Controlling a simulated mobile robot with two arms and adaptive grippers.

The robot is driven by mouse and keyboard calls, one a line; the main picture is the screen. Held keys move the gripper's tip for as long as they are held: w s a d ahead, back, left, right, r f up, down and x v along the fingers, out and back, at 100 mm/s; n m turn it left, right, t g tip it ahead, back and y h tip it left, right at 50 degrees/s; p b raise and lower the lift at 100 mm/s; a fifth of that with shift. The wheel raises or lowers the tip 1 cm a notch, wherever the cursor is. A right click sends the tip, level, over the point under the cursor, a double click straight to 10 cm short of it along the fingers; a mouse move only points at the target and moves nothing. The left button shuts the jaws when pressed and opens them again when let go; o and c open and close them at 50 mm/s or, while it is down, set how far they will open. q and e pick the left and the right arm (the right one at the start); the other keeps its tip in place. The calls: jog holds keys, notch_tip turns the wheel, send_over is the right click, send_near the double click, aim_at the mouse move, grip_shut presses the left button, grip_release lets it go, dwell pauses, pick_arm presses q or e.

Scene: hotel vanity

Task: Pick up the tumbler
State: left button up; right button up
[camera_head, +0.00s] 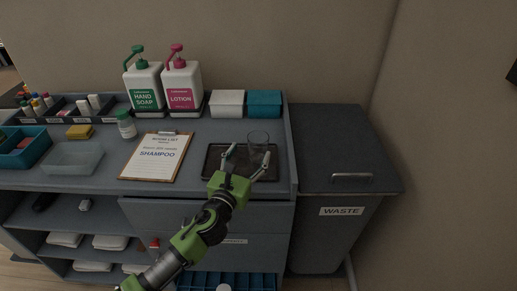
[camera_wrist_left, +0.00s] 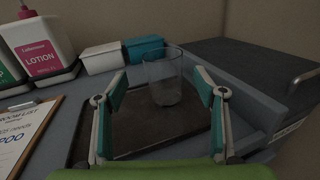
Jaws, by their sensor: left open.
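The tumbler is a clear glass (camera_head: 258,141) that stands upright on a dark tray (camera_head: 214,160) on the vanity top. In the left wrist view the tumbler (camera_wrist_left: 163,82) is ahead of my fingers and between them in the picture, near the tray's far right part. My left gripper (camera_head: 247,158) is open and empty, with its fingertips just in front of the tumbler and slightly to each side. In the left wrist view the left gripper (camera_wrist_left: 161,88) is spread wide. I cannot tell whether either finger touches the glass. My right gripper is not in view.
A white box (camera_head: 227,104) and a teal box (camera_head: 264,104) stand behind the tray. A clipboard (camera_head: 156,157) lies left of it. Hand soap (camera_head: 144,88) and lotion (camera_head: 181,88) bottles stand at the back. A waste bin (camera_head: 337,150) adjoins the right edge.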

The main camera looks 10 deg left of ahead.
aim_at(261, 136)
pick_arm(q)
jog(key=shift+w+d+f+p, duration=0.1)
jog(key=shift+w+d, duration=0.1)
jog(key=shift+w, duration=0.95)
jog(key=shift+w+d+f+p, duration=0.1)
jog(key=shift+w+d, duration=0.15)
jog(key=shift+w, duration=0.9)
jog(key=shift+w+d+p, duration=0.1)
jog(key=shift+w+d, duration=0.1)
jog(key=shift+w, duration=0.95)
jog(key=shift+s, duration=0.1)
jog(key=c, duration=1.4)
